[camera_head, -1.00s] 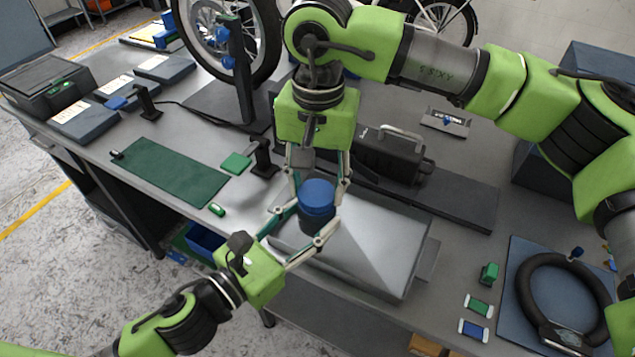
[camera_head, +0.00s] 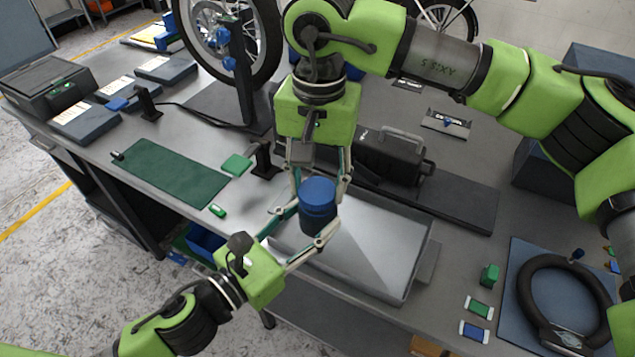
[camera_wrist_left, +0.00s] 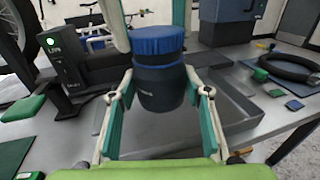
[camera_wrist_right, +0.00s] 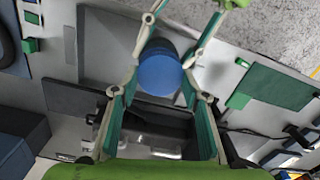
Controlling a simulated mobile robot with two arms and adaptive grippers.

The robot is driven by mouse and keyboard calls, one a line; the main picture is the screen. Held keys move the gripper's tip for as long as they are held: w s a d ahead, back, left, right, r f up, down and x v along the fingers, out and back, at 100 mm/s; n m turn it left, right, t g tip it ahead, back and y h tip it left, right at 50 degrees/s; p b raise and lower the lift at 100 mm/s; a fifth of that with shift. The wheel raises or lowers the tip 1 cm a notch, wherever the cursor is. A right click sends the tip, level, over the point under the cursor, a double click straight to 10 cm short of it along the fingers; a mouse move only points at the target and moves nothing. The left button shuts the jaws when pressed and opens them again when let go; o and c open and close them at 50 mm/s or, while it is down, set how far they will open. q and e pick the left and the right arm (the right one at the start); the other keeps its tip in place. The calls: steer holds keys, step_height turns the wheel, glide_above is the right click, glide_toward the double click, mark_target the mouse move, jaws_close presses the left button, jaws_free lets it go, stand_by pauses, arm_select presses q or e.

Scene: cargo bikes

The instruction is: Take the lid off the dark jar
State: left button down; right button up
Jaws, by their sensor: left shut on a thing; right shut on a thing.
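The dark jar (camera_head: 318,220) is upright above the grey metal tray, with its blue lid (camera_head: 318,192) on top. My left gripper (camera_head: 299,227) comes from the lower left and is shut around the jar's dark body, which also shows in the left wrist view (camera_wrist_left: 160,90). My right gripper (camera_head: 321,185) reaches down from above and is shut on the lid, with a finger on each side. In the right wrist view the lid (camera_wrist_right: 160,76) fills the space between the fingertips and mostly hides the jar. I cannot tell whether a thin gap separates lid and jar.
The shallow metal tray (camera_head: 405,265) lies below the jar. A black case with a handle (camera_head: 395,155) stands behind it. A green mat (camera_head: 170,172) and small green block (camera_head: 236,164) lie left. A steering-wheel-like ring (camera_head: 530,300) and small blocks lie right.

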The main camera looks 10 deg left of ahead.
arm_select(q)
steer(key=shift+s+f, duration=0.1)
arm_select(e)
steer(key=shift+w+r, duration=0.1)
steer(key=shift+r, duration=0.55)
